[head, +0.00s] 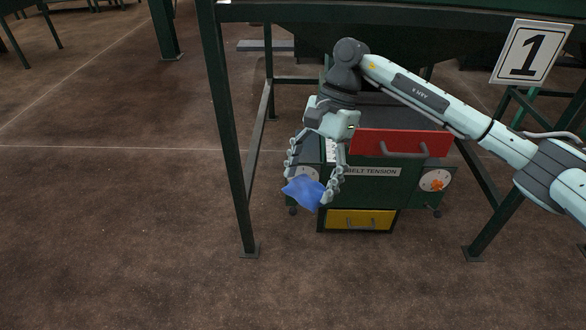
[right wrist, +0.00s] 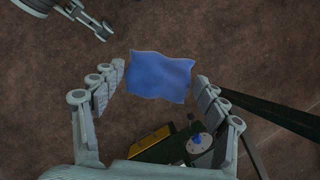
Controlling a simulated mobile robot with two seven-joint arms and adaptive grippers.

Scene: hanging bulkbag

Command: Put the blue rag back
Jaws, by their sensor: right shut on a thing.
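The blue rag (head: 304,192) is a small, slightly wavy cloth. My right gripper (head: 308,190) is shut on it, pointing down in front of the green cabinet's left side. In the right wrist view the rag (right wrist: 160,77) spans the space between the fingers, with brown floor beyond it. Part of a jointed gripper, which looks like my left one (right wrist: 90,20), shows at the top left of the right wrist view; its opening cannot be told.
The green cabinet (head: 373,191) reads "BELT TENSION". Its red upper drawer (head: 400,143) sticks out; its yellow lower drawer (head: 361,219) looks closed. A white dial with an orange knob (head: 436,184) is on the right. Green frame legs (head: 233,140) flank the cabinet.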

